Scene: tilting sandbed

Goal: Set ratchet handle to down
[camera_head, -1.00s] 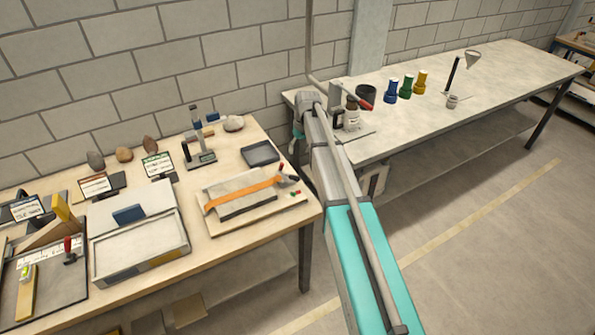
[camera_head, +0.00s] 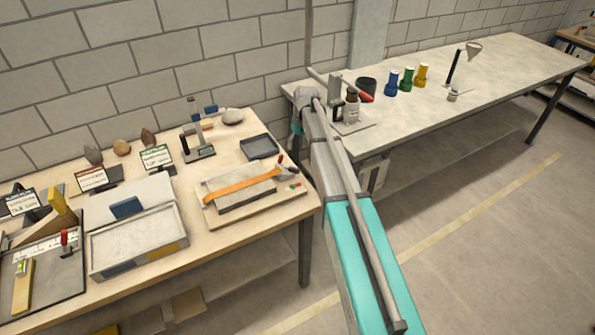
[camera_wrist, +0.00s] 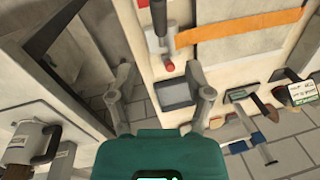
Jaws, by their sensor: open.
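The ratchet (camera_head: 285,169) sits at the right end of an orange strap (camera_head: 240,188) on a pale board on the left table. In the wrist view the ratchet (camera_wrist: 161,22) is grey and dark, with a short grey rod ending in a red tip (camera_wrist: 168,66). The strap (camera_wrist: 245,24) runs off to the right there. The exact tilt of the handle is hard to tell. My gripper (camera_wrist: 160,80) is open and empty, with its fingers spread to either side below the red tip in the picture.
A dark tray (camera_head: 259,146) lies behind the strap board; it also shows between my fingers in the wrist view (camera_wrist: 178,92). A sand box (camera_head: 136,242), label cards and stones stand to the left. A second bench (camera_head: 480,85) with bottles is on the right.

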